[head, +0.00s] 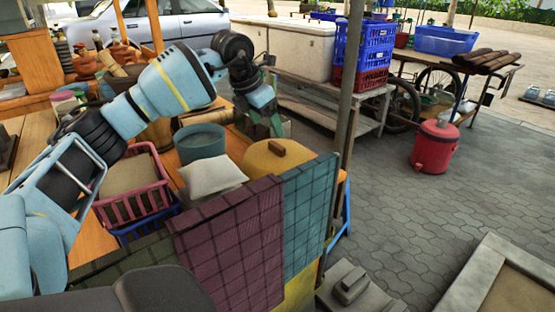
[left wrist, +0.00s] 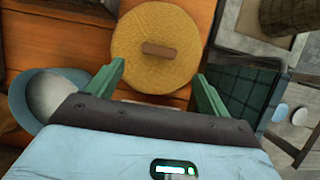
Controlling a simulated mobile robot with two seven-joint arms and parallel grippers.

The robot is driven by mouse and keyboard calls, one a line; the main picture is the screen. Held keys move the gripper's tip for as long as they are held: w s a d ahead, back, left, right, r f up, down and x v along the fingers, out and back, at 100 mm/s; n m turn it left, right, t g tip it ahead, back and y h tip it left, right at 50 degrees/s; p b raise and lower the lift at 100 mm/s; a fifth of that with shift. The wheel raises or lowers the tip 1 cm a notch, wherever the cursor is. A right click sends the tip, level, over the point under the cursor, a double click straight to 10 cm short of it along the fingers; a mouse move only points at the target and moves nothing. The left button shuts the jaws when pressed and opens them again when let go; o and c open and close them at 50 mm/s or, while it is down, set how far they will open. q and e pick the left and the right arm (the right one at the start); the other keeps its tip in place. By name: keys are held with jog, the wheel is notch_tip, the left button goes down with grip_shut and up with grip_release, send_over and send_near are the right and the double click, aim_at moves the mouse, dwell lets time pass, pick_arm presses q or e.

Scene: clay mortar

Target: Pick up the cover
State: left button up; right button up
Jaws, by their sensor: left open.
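The cover is a round, yellow, woven lid with a brown wooden handle bar on top. In the head view the cover (head: 262,165) sits near the right end of the orange table, partly hidden by hanging cloth. In the left wrist view the cover (left wrist: 175,68) lies ahead of the fingers, with its handle (left wrist: 158,49) near the middle. My left gripper (head: 263,125) is above and just behind the cover, pointing down. In the wrist view my left gripper (left wrist: 158,72) is open, its green fingers apart and nothing between them. My right gripper is not seen.
A teal bucket (head: 200,140) and a pale cushion-like bag (head: 212,177) stand left of the cover. A pink basket (head: 135,200) is further left. Purple and teal checked cloths (head: 225,245) hang at the front edge. A grey post (head: 347,110) rises close on the right.

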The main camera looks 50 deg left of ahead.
aim_at(276, 145)
pick_arm(q)
jog(key=shift+b+x, duration=0.5)
jog(key=shift+x, duration=3.4)
jog(key=shift+a, duration=0.1)
jog(key=shift+r, duration=0.1)
jog(key=c, duration=1.5)
